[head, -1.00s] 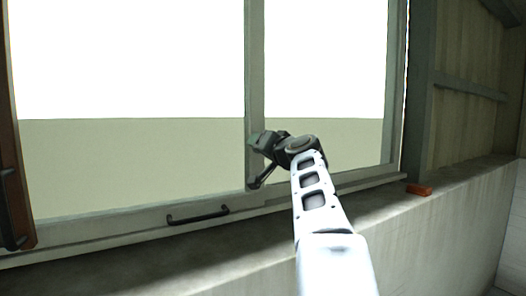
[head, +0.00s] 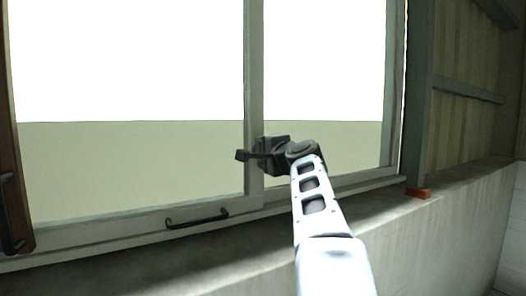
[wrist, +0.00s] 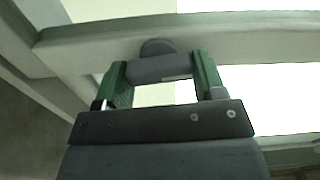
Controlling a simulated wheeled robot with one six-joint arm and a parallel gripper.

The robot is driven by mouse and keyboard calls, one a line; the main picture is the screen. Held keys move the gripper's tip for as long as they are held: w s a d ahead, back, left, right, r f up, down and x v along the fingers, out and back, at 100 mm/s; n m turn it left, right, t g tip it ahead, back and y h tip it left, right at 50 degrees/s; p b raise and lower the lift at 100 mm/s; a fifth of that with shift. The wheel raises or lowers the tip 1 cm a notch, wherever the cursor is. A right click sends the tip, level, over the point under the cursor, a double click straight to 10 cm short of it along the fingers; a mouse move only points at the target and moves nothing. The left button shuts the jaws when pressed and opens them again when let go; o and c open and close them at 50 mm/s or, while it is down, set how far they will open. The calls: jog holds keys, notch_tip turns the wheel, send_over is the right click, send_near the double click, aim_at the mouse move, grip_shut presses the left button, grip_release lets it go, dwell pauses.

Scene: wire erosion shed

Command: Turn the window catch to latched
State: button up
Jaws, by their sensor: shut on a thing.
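The window catch shows in the wrist view as a grey bar (wrist: 158,69) with a rounded dark hub against the pale upright of the window frame (wrist: 95,45). My gripper (wrist: 161,72) is shut on this bar, one green finger at each end of it. In the head view my gripper (head: 268,153) is at the window's middle upright (head: 254,70), a little above the lower rail. There the catch cannot be told apart from the dark gripper parts, so its exact angle is unclear.
A dark pull handle (head: 197,219) is on the lower rail, left of my arm. A brown upright with a black handle (head: 15,215) stands at the far left.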

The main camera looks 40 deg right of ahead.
jog(key=shift+m, duration=0.7)
jog(key=o, duration=0.9)
jog(key=shift+s, duration=0.1)
jog(key=s+b, duration=0.1)
jog(key=s, duration=0.3)
jog(key=s+a+b, duration=0.1)
jog(key=s+b, duration=0.1)
jog(key=s, duration=0.3)
jog(key=s+a+b, duration=0.1)
jog(key=s, duration=0.3)
jog(key=shift+s, duration=0.25)
